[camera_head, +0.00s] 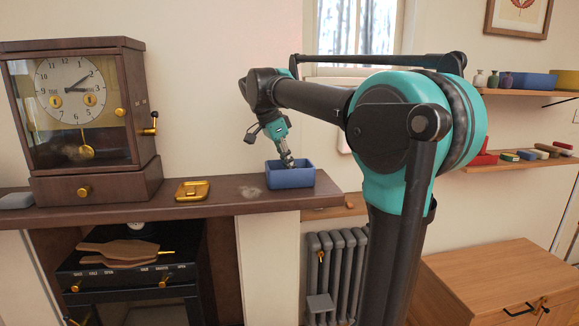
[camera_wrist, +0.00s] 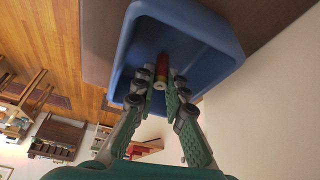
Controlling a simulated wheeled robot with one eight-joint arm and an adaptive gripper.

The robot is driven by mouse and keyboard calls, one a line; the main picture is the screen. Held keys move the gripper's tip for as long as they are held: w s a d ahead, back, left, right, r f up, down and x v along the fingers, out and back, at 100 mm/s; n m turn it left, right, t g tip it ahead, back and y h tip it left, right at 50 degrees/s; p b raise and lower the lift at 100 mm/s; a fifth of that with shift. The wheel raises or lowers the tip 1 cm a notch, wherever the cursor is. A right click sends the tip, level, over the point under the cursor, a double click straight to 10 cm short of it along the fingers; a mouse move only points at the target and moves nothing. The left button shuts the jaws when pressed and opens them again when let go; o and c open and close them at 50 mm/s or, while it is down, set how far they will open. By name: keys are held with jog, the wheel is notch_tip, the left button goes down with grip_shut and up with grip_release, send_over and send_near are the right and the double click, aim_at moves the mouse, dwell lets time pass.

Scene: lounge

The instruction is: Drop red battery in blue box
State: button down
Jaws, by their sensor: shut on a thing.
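The blue box (camera_head: 291,178) stands on the dark wooden mantel shelf near its right end. In the wrist view the open blue box (camera_wrist: 222,35) lies just beyond my fingers. The red battery (camera_wrist: 162,68), a small red cylinder with a pale end, sits between my fingertips. My gripper (camera_wrist: 161,88) is shut on the red battery and holds it at the mouth of the box. In the head view my gripper (camera_head: 288,160) points down over the box, and the battery cannot be made out there. I cannot tell whether the battery touches the box floor.
The mantel shelf (camera_head: 226,206) also carries a wooden clock (camera_head: 83,115) and a small gold dish (camera_head: 192,190) left of the box. Wall shelves with small items (camera_head: 540,153) are at the right. A radiator (camera_head: 337,262) stands below the shelf end.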

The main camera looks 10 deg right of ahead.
jog(key=shift+f, duration=0.2)
jog(key=c, duration=1.6)
grip_release()
jog(key=shift+r, duration=0.1)
jog(key=v, duration=1.2)
